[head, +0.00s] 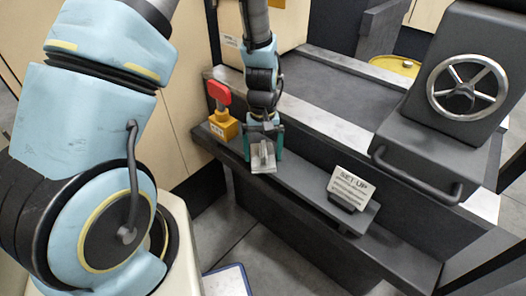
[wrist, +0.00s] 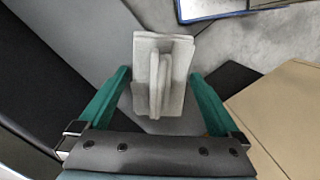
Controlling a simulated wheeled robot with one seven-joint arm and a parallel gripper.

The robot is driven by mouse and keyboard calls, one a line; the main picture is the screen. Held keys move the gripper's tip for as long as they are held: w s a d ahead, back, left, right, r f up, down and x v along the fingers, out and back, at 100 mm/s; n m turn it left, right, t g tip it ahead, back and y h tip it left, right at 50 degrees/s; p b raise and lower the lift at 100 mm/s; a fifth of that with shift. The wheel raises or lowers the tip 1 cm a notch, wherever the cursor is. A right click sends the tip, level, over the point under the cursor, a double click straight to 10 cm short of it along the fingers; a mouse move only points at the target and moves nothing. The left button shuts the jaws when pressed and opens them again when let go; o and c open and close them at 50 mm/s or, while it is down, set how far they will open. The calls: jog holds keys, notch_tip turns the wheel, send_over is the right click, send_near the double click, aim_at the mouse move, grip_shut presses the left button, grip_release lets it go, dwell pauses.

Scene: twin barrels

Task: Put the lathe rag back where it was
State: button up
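The lathe rag (head: 263,160) looks like a pale grey folded cloth with a raised ridge along its middle. It is at the front edge of the lathe's dark ledge (head: 300,172). My gripper (head: 264,152) points down over it, with one teal finger on each side. In the wrist view the rag (wrist: 143,95) lies between the spread fingers of my gripper (wrist: 160,80), close to both tips. The fingers stand wide of the ridge and do not pinch it. I cannot tell whether the rag rests fully on the ledge or overhangs it.
A yellow block with a red handle (head: 220,95) stands on the ledge just left of my gripper. A "SET UP" card (head: 350,188) stands further right on the ledge. A handwheel (head: 467,84) is at upper right. A blue-edged tray (head: 228,282) is on the floor.

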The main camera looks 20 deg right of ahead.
aim_at(263, 145)
jog(key=shift+r, duration=0.15)
notch_tip(263, 145, up, 12)
jog(key=w+b, duration=0.1)
jog(key=a+r+n+t, duration=0.1)
jog(key=a+r, duration=0.2)
jog(key=a, duration=0.9)
jog(key=a+r+n+t, duration=0.1)
jog(key=a+r+t, duration=0.1)
jog(key=a, duration=1.1)
jog(key=shift+a+r+h, duration=0.15)
jog(key=shift+r+h, duration=0.15)
jog(key=shift+r, duration=0.5)
jog(key=shift+w, duration=0.1)
jog(key=shift+r+p, duration=0.85)
jog(key=shift+r, duration=0.15)
